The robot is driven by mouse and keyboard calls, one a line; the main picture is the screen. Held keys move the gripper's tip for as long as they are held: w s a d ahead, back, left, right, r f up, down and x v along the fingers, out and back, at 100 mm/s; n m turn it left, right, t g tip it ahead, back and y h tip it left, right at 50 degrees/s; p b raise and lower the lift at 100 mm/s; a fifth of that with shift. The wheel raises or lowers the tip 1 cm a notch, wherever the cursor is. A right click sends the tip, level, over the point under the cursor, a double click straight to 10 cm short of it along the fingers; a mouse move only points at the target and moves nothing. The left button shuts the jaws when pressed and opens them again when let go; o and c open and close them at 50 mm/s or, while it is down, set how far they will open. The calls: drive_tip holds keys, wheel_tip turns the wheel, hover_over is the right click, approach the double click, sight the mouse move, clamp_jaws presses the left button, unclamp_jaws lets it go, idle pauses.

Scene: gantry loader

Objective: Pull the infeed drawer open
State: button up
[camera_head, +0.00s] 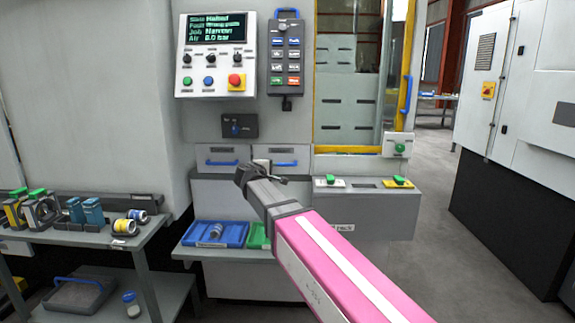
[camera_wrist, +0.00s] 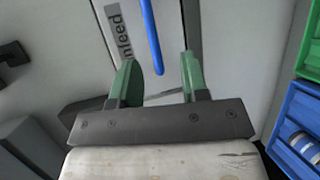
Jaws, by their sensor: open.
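The infeed drawer (camera_wrist: 205,12) is a pale grey front with a dark-lettered label reading "nfeed", its first letter unclear. Its blue bar handle (camera_wrist: 151,35) runs down from the top edge of the wrist view. The handle's end shows between the tips of my two green fingers. My gripper (camera_wrist: 158,62) is open, with nothing held; I see no clear contact with the handle. In the head view my gripper (camera_head: 262,178) is before two side-by-side drawers with blue handles, the left drawer (camera_head: 222,155) and the right drawer (camera_head: 285,156). Both look closed; their labels are too small to read.
A blue tray (camera_head: 243,240) holding a part and a partly hidden green tray (camera_head: 257,243) lie on a ledge below the drawers. A control panel (camera_head: 214,55) is above. A loaded bench (camera_head: 80,236) stands left; open floor (camera_head: 455,270) lies right.

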sight(281, 165)
drive_tip(key=shift+t, duration=0.3)
drive_tip(key=x, duration=0.7)
drive_tip(key=r+x, duration=0.1)
drive_tip(key=x, duration=0.2)
drive_tip(key=shift+w+a, duration=0.25)
drive_tip(key=shift+w, duration=0.25)
drive_tip(key=shift+c, duration=0.3)
clamp_jaws()
